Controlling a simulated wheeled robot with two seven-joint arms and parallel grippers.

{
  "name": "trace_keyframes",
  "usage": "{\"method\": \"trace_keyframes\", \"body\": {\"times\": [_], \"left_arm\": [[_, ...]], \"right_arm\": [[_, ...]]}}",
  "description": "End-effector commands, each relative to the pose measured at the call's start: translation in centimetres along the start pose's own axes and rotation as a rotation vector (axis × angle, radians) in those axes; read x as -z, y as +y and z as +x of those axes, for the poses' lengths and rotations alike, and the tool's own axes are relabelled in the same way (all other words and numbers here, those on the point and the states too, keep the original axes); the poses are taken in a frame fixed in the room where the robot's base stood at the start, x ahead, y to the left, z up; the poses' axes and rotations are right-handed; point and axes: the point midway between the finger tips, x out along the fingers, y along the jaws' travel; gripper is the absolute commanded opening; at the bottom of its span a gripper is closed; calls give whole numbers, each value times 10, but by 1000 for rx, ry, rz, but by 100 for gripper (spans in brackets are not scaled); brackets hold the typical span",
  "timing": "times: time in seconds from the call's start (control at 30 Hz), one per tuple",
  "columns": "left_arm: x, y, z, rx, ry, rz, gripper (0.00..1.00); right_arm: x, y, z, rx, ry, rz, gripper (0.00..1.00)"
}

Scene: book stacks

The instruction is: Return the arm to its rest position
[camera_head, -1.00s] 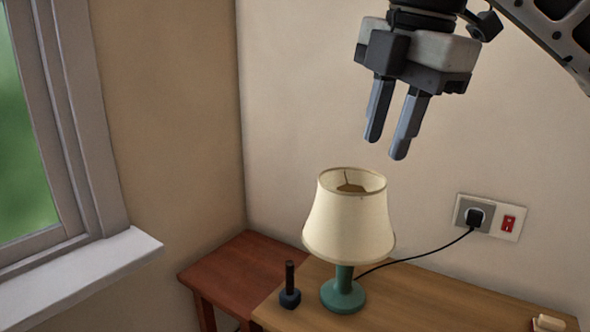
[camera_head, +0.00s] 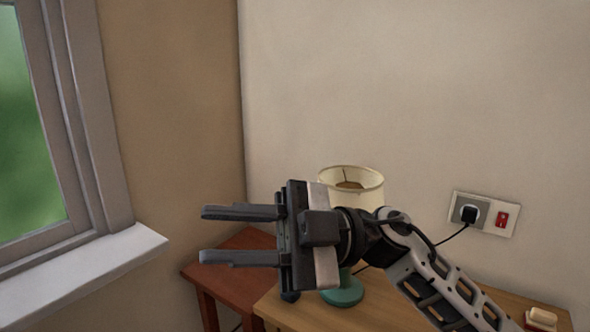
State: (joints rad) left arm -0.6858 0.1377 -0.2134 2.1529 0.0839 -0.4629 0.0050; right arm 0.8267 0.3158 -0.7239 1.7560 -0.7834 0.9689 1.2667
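My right gripper (camera_head: 225,235) is in the lower middle of the head view, its fingers pointing left. The two fingers are apart with nothing between them, so it is open and empty. My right arm comes in from the lower right. The gripper and wrist are in front of a table lamp with a cream shade (camera_head: 352,180) and a green base (camera_head: 343,292), hiding much of the lamp. My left gripper is not in view.
The lamp stands on a light wooden table (camera_head: 385,312). A reddish side table (camera_head: 222,282) stands to its left. A wall socket (camera_head: 483,213) holds a black plug. A window sill (camera_head: 90,262) is at the left. A small cream object (camera_head: 542,318) lies at the lower right.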

Motion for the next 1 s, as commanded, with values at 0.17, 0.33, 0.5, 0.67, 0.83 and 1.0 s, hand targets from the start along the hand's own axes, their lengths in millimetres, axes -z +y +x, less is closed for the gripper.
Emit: {"method": "trace_keyframes", "body": {"times": [0.17, 0.33, 0.5, 0.67, 0.83, 1.0], "left_arm": [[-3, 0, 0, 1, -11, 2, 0], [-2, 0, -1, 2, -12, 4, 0], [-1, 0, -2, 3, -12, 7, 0], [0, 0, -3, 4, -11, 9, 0], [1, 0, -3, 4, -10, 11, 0], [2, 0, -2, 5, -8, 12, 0]], "right_arm": [[-28, 8, -49, -582, 40, 63, 28], [-82, -26, -130, -1071, -183, 203, 28], [-133, -120, -204, -1370, -556, 431, 28], [-151, -227, -242, -1454, -890, 671, 28], [-148, -309, -254, -1427, -1120, 863, 28], [-142, -341, -255, -1398, -1202, 941, 28]]}}
